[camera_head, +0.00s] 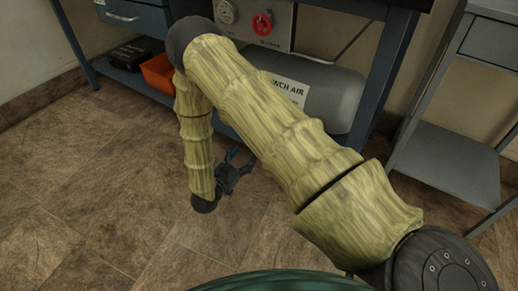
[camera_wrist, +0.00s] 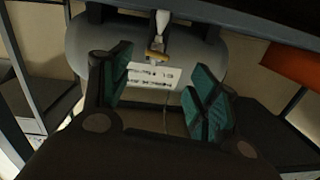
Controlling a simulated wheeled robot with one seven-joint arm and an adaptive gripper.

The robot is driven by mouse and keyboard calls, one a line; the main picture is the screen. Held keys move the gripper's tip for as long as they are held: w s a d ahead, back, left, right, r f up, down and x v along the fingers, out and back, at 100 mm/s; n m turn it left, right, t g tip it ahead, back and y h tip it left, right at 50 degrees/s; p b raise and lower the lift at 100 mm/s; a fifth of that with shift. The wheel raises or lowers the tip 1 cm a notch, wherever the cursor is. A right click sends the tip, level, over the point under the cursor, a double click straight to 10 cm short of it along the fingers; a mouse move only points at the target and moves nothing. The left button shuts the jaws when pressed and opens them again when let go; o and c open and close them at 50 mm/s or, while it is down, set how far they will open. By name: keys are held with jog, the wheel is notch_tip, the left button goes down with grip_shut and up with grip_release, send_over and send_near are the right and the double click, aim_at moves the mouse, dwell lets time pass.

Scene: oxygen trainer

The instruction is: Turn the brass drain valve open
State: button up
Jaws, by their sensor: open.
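In the wrist view, a small brass-coloured piece (camera_wrist: 155,56), which looks like the drain valve, sits on a dark fitting against the grey tank (camera_wrist: 88,42). My gripper (camera_wrist: 160,88) is open, its teal-padded fingers apart on either side of the view with nothing between them. The brass piece appears beyond the fingertips, near the middle of the gap; I cannot tell the exact distance. In the head view, my gripper (camera_head: 238,163) is low, near the floor, left of and below the tank (camera_head: 335,97). The valve is hidden there behind my arm.
The tank lies under a blue bench whose leg (camera_head: 382,75) stands at its right. A red knob (camera_head: 262,23) and a gauge (camera_head: 226,12) are on the panel above. An orange bin (camera_head: 158,73) and black case (camera_head: 127,55) sit on the low shelf. Floor at left is clear.

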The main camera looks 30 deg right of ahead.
jog(key=shift+m+g+h, duration=0.3)
jog(key=shift+m+h, duration=0.1)
jog(key=shift+m, duration=0.1)
jog(key=shift+b+x, duration=3)
jog(key=shift+x, duration=2.45)
jog(key=shift+w+r, duration=0.1)
jog(key=shift+w, duration=0.05)
jog(key=c, duration=1)
